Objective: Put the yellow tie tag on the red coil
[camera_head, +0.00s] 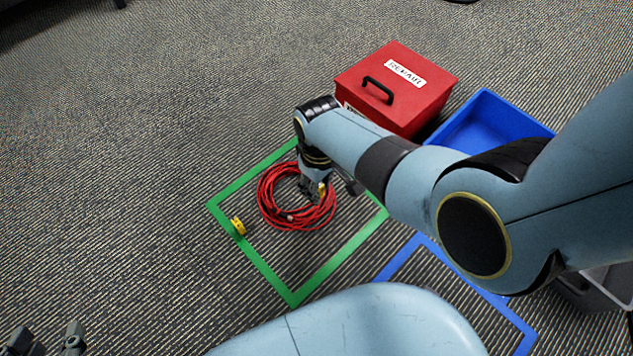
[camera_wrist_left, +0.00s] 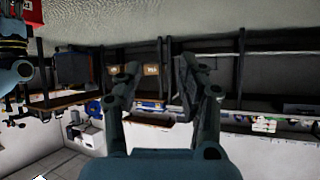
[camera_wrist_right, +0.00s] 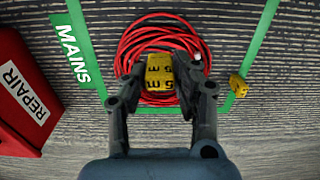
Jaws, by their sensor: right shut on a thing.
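The red coil (camera_head: 272,212) lies inside the green taped square; it also shows in the right wrist view (camera_wrist_right: 130,50). My right gripper (camera_head: 315,190) is over the coil's right part. Its fingers (camera_wrist_right: 160,85) are shut on a yellow tie tag (camera_wrist_right: 159,72) with dark markings, which appears in front of the coil. I cannot tell whether the tag touches the coil. A second yellow tag (camera_head: 238,226) lies at the square's left edge, also in the right wrist view (camera_wrist_right: 237,85). My left gripper (camera_head: 46,338) is open and empty at the lower left, away from the coil.
A red box (camera_head: 425,105) labelled "REPAIR" stands behind the green square (camera_head: 245,258), marked "MAINS". A blue bin (camera_head: 478,97) is right of the box. A blue taped outline (camera_head: 465,280) lies at lower right. The carpet on the left is clear.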

